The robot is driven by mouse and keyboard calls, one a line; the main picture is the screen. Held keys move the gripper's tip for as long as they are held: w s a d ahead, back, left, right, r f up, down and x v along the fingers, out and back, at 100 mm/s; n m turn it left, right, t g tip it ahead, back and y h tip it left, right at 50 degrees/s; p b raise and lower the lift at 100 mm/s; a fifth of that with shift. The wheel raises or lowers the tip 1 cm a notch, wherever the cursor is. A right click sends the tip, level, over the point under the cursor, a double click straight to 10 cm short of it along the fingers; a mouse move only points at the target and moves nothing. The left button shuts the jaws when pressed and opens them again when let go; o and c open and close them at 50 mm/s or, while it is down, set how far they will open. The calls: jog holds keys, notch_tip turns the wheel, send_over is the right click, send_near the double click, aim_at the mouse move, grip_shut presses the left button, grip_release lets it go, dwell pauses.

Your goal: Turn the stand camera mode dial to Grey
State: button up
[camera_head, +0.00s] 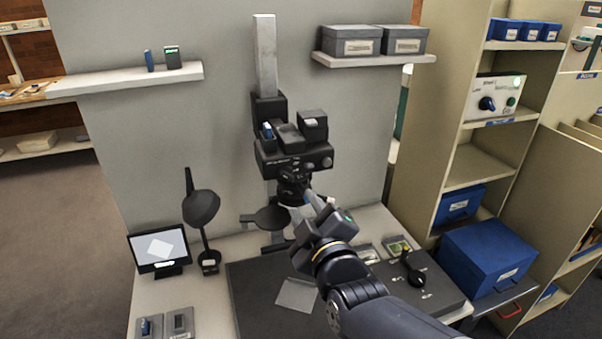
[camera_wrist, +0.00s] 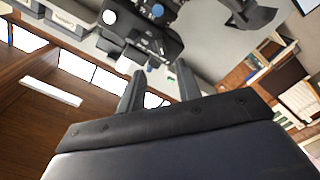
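The black stand camera (camera_head: 290,155) is mounted on a pale upright column, its lens pointing down. Small round controls show on its front, including one at the right end (camera_head: 326,162); I cannot tell which is the mode dial, and no Grey mark is readable. My gripper (camera_head: 310,203) is just below and right of the camera's lens, partly overlapping it in the head view. In the wrist view the camera (camera_wrist: 140,30) appears beyond the fingertips, with a pale round part on it. The two fingers (camera_wrist: 160,80) stand apart with nothing between them.
A baseboard (camera_head: 250,290) with a pale sheet lies below. A black lever knob (camera_head: 415,275) stands on the panel at right. A monitor (camera_head: 160,248) and lamp (camera_head: 202,210) stand left.

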aim_at(289, 178)
jog(key=shift+p+x, duration=0.85)
jog(key=shift+x, duration=4.25)
jog(key=shift+f, duration=0.1)
jog(key=shift+c, duration=0.4)
jog(key=c, duration=0.5)
